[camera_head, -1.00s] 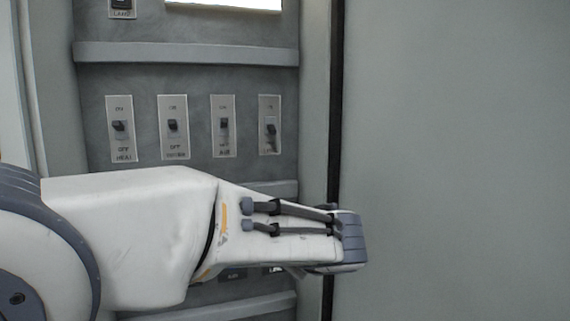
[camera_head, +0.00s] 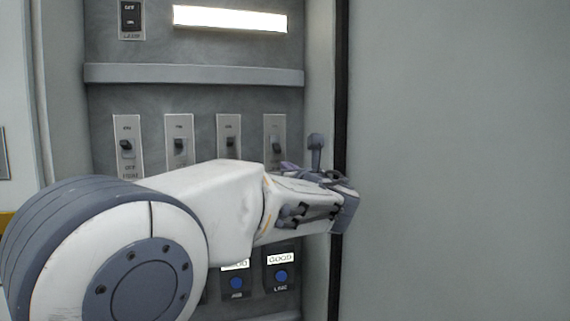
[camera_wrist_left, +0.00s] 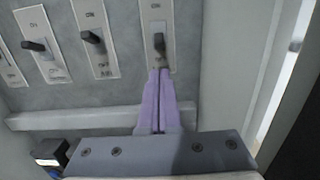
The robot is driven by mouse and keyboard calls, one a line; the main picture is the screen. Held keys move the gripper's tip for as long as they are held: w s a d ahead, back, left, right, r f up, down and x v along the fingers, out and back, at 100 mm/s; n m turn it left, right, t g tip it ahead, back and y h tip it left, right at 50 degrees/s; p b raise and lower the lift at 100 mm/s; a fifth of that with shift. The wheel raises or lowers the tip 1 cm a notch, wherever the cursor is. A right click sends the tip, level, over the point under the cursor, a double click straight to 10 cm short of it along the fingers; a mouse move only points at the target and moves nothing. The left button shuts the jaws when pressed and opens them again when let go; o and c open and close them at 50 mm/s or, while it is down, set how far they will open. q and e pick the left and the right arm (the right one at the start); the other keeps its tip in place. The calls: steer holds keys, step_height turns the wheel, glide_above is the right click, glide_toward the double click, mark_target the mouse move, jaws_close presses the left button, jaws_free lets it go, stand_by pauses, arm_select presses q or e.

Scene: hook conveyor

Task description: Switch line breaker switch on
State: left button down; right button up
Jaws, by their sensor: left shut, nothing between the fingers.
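The line breaker switch is the rightmost of the upper row, a pale plate (camera_head: 275,124) with a dark lever. Its lever sits slightly lower than its neighbours' levers in the head view; its lower label is hidden by my arm. In the left wrist view the same switch (camera_wrist_left: 158,15) is near the top centre, with its lever just above my fingertips. My left gripper (camera_head: 290,167) has its purple fingers pressed together and empty. In the left wrist view the fingertips (camera_wrist_left: 160,72) point up at the plate's lower end; whether they touch the lever I cannot tell.
Several similar switches stand to the left, the nearest with a plate (camera_head: 228,124). A grey ledge (camera_head: 195,74) runs above them. A lit panel (camera_head: 230,19) is above.

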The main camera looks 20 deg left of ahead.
mark_target(277, 148)
arm_select(q)
steer(key=p+x, duration=0.2)
steer(key=x, duration=0.5)
steer(key=shift+w+a+r+p, duration=0.1)
steer(key=shift+w+a+p, duration=0.05)
steer(key=shift+p, duration=0.2)
steer(key=shift+w+a, duration=0.35)
steer(key=shift+w, duration=0.2)
